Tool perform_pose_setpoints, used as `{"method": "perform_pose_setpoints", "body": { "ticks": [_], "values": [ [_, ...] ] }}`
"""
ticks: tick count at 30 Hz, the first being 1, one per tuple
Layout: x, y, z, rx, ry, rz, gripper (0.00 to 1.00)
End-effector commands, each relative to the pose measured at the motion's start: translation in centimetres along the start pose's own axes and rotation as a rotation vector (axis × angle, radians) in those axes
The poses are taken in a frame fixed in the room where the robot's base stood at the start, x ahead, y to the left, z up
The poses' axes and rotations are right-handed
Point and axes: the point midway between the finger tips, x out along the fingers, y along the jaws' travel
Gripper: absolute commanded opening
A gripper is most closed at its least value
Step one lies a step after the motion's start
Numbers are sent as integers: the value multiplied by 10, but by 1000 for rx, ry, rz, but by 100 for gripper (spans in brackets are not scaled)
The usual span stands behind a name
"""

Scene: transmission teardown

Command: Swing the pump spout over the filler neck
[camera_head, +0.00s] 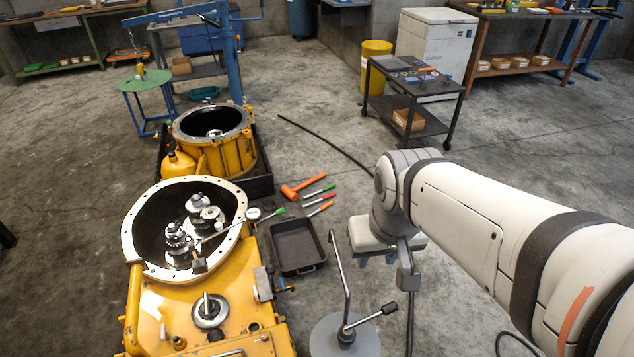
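A pump with a round grey base (325,338) stands on the floor at bottom centre, right of the yellow transmission housing (165,300). Its tall bent spout pipe (346,280) rises from the base, its top beside the housing rather than over it. A side lever with a black knob (388,309) sticks out to the right. A small round opening (253,328) on the housing's top may be the filler neck; I cannot be sure. My gripper (377,259) is above and right of the spout, apart from it, pointing down. Its fingers are mostly hidden by its body.
A second yellow housing (232,155) stands further back. A black cart (440,125) is at back right. A dark cable (325,140) crosses the floor.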

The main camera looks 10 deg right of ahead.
Motion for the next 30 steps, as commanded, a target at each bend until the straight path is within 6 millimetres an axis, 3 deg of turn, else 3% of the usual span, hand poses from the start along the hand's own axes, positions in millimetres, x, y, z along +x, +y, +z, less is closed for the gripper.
{"method": "perform_pose_setpoints", "body": {
  "ticks": [8, 14, 23, 30],
  "values": [
    [9, 0, -10, 0, -11, 6, 35],
    [47, 8, -50, 5, -50, 36, 35],
    [136, 6, -124, -6, -114, 90, 35],
    [229, 1, -171, -20, -160, 131, 35]
  ]
}}
